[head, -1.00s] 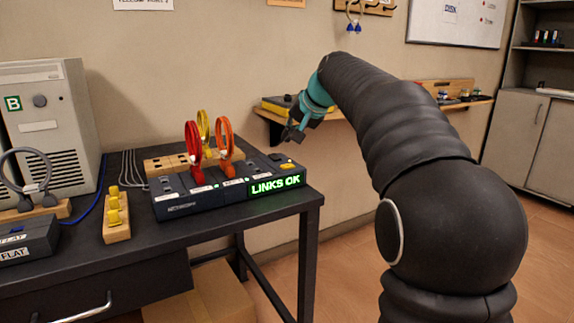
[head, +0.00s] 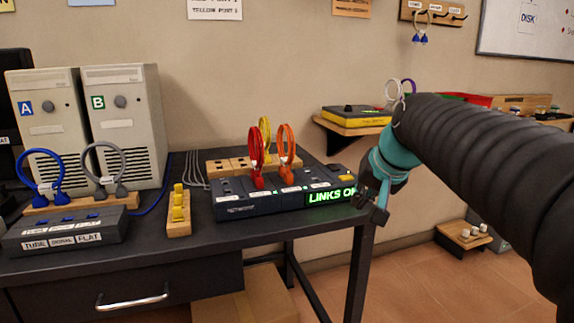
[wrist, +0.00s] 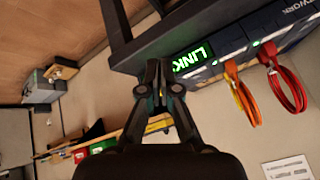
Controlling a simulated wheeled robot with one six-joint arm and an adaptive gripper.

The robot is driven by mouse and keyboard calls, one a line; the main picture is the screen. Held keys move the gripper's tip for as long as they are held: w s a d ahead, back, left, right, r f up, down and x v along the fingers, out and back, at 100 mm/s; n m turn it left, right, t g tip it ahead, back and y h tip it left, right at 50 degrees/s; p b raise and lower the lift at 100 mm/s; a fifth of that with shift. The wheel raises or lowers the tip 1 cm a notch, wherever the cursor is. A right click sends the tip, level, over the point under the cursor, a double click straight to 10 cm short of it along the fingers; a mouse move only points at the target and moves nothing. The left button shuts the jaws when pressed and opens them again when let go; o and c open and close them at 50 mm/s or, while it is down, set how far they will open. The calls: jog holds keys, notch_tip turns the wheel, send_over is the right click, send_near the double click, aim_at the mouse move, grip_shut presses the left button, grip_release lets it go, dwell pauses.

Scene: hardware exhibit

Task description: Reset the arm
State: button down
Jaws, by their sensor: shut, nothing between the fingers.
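My gripper (head: 371,209) is shut and empty in the head view. It hangs at the front right corner of the dark table, in front of the right end of the network box (head: 262,209). My black arm with its teal wrist band reaches in from the right. The wrist view shows the gripper's fingers (wrist: 158,88) together, with the box's green "LINKS OK" display (head: 330,196) beside them. From the head view I cannot tell whether the fingers touch the box or table edge.
Two computer towers (head: 122,125) stand at the table's back left. A block with yellow plugs (head: 179,212) and a switch box (head: 68,230) sit left of the network box. A wall shelf (head: 352,128) is behind my gripper. A low wooden stand (head: 462,237) is on the floor.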

jog(key=s+f+n+h, duration=0.1)
jog(key=s+f, duration=0.7)
jog(key=s, duration=0.3)
jog(key=s+d+f+n+g+h, duration=0.1)
jog(key=s+f, duration=0.7)
jog(key=s, duration=0.3)
jog(key=shift+s+f+n+g, duration=0.25)
jog(key=shift+f+n+g, duration=0.05)
dwell(2.5)
